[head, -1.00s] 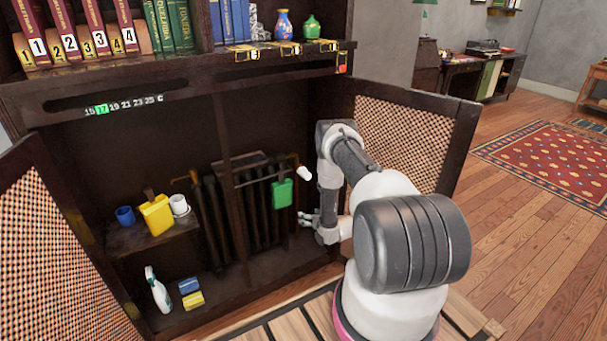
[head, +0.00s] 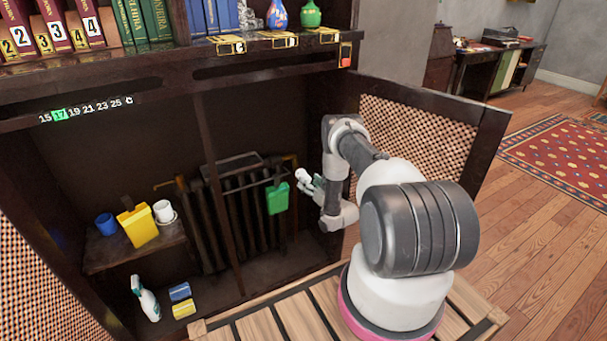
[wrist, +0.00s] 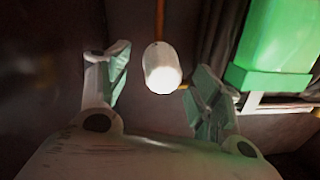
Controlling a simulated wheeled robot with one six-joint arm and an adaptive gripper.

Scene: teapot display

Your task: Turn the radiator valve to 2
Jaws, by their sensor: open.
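The white radiator valve knob (head: 303,176) is at the right end of the dark radiator (head: 245,215) inside the open cabinet. In the wrist view the knob (wrist: 162,68) shows end-on, ahead of and between my two fingers. My gripper (head: 312,184) is close beside the knob in the head view. In the wrist view my gripper (wrist: 158,82) is open, with one finger on each side of the knob and gaps showing. Any number on the knob is too small or washed out to read.
A green container (head: 278,198) hangs on the radiator front, close to my right finger in the wrist view (wrist: 275,45). The open lattice door (head: 420,140) stands right of my arm. A shelf (head: 120,255) at left bears a yellow container (head: 138,226) and cups.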

